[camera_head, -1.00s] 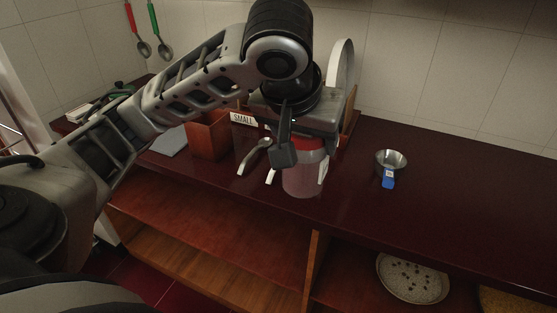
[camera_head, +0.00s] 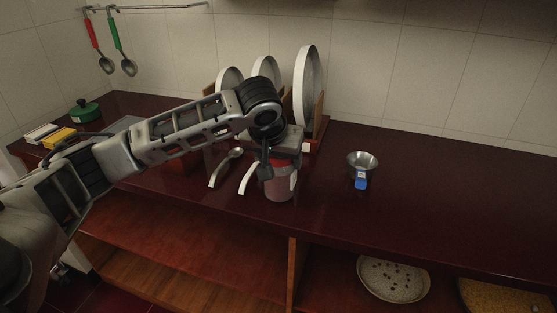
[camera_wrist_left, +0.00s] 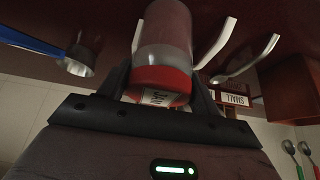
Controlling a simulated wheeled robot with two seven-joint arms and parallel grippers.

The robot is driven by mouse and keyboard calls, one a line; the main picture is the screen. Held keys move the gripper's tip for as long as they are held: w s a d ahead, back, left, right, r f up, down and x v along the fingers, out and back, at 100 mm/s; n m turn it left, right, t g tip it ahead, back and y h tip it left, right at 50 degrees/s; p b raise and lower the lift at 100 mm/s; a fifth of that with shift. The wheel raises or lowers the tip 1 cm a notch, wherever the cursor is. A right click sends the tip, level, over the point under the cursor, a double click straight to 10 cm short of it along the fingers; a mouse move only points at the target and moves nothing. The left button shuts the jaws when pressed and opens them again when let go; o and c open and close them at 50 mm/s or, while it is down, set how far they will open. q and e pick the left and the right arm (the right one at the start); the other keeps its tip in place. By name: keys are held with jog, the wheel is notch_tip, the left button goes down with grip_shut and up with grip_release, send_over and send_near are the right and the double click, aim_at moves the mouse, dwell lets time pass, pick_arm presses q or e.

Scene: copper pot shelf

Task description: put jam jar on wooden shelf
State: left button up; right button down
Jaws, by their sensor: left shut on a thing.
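The jam jar (camera_head: 279,187) has a red lid and a pink-red body with a pale label. It is upright at the front of the dark red counter, and I cannot tell if it touches the top. In the left wrist view the jar (camera_wrist_left: 168,45) sits between the fingers of the left gripper (camera_wrist_left: 165,95). The wooden shelf (camera_head: 190,250) is below the counter, with an open compartment at left and another at right. My right gripper is not in view.
Plates in a rack (camera_head: 306,90) stand behind. A speckled plate (camera_head: 393,279) is in the right compartment; the left compartment looks empty.

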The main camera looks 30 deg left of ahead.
pick_arm(q)
jog(key=shift+f, duration=0.25)
jog(key=shift+f, duration=0.1)
jog(key=o, duration=1.2)
jog(key=shift+f, duration=0.1)
